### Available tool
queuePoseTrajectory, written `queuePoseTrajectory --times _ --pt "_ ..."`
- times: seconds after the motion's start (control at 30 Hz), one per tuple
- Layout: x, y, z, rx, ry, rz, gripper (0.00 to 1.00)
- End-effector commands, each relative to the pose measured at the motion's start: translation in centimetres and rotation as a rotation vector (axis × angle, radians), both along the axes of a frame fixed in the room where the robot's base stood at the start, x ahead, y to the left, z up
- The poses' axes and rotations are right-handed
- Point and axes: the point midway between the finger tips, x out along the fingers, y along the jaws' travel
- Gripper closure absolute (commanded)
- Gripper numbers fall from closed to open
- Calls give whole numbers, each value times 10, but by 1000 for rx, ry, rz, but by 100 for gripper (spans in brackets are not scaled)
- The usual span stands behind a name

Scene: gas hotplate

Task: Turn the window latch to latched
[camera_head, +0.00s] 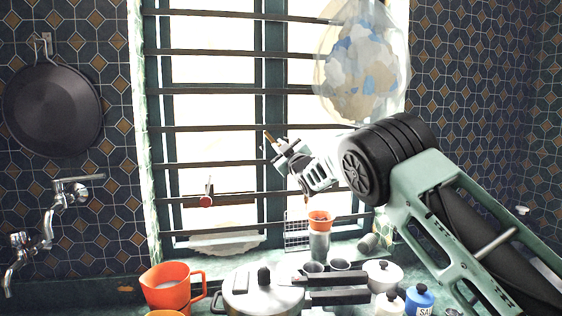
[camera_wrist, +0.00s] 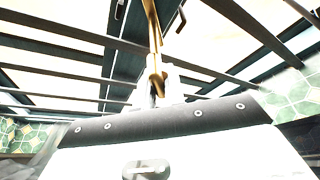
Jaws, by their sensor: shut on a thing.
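The window latch (camera_wrist: 152,35) is a brass-coloured lever at the window frame, seen in the wrist view. In the head view only a small brass tip (camera_head: 268,136) shows at the window's middle upright, just beyond my fingers. My gripper (camera_head: 279,149) reaches in from the right and is shut on the latch. In the wrist view my gripper (camera_wrist: 157,84) is at the lower end of the brass lever. The fingers partly hide the latch and its mount.
Dark horizontal bars (camera_head: 205,128) cross the window in front of the panes. A clear bag (camera_head: 362,60) hangs at the upper right. An orange jug (camera_head: 172,290), a lidded pot (camera_head: 262,294) and several containers crowd the counter below. A pan (camera_head: 52,108) hangs at left.

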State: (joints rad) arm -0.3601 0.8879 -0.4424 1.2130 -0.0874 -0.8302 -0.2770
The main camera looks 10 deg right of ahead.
Motion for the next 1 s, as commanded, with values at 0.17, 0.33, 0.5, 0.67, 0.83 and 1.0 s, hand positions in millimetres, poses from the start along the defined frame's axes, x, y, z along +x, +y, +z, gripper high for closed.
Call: queuePoseTrajectory --times 0.17,0.33,0.5,0.67,0.83,1.0 --pt "0 1 -4 -168 -3 -1 100" --pt "0 2 -4 -329 -2 -1 100" --pt "0 3 -4 -489 0 -1 100" --pt "0 4 -5 -626 0 -1 100" --pt "0 4 -5 -747 0 -1 100" --pt "0 5 -7 -834 0 1 100"
